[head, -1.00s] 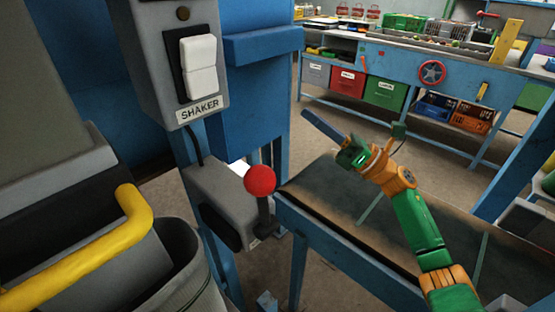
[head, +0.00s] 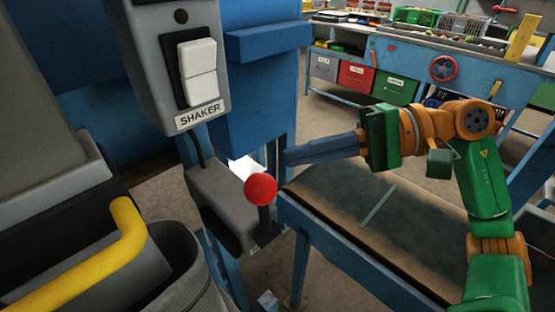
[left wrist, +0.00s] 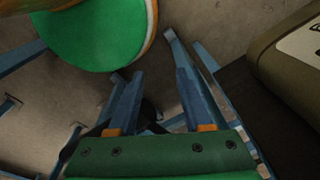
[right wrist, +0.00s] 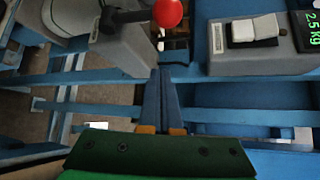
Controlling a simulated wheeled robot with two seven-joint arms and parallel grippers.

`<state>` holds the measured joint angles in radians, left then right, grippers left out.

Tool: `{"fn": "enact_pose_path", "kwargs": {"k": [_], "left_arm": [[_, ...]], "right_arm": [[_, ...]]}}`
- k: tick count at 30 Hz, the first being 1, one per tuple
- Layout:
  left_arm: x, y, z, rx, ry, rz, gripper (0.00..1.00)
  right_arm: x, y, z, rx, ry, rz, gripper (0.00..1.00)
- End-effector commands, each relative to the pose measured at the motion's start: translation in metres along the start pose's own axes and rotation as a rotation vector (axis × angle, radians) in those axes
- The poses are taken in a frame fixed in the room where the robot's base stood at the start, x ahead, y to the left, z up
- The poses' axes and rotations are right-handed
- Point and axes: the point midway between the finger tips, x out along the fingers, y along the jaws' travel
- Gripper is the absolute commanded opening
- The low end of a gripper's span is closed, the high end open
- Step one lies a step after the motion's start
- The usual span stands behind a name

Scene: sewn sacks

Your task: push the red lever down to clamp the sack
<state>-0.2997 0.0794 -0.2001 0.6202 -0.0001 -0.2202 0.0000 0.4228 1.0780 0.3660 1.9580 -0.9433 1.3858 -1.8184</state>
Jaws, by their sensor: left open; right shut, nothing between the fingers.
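The red ball of the lever (head: 261,190) stands on top of a dark stem beside a grey housing (head: 224,205), below the SHAKER switch box. The lever is up. My right gripper (head: 288,157) is shut and empty, its blue fingers level, to the right of the ball and a little above it in the picture. In the right wrist view the red ball (right wrist: 167,12) is at the top, beyond the shut fingertips (right wrist: 160,70). A white patch (head: 245,170), perhaps part of the sack, shows behind the lever. My left gripper (left wrist: 155,55) is open and empty in the left wrist view.
The grey SHAKER box (head: 180,70) with a white switch hangs above the lever. A conveyor belt (head: 370,215) with a blue frame lies below my right arm. A yellow handle (head: 100,262) is at the lower left. A workbench with bins stands at the back.

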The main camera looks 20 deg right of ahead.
Motion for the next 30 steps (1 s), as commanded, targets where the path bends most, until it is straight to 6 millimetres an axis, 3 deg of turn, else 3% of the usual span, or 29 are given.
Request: {"fn": "enact_pose_path", "kwargs": {"k": [1, 7, 15, 30], "left_arm": [[-0.012, 0.0, -0.001, 0.0, 0.0, 0.0, 0.5], [-0.037, -0.001, -0.003, 0.0, -0.001, 0.0, 0.5], [-0.044, -0.001, -0.003, 0.0, -0.001, 0.0, 0.5], [-0.039, -0.001, -0.003, 0.0, -0.001, 0.0, 0.5]], "right_arm": [[0.009, -0.006, 0.003, 0.001, -0.005, 0.002, 0.0], [0.051, -0.007, 0.004, 0.001, -0.006, -0.001, 0.0], [0.04, -0.002, 0.035, 0.001, -0.002, -0.002, 0.0], [0.039, 0.002, 0.037, -0.006, 0.0, -0.007, 0.0]]}}
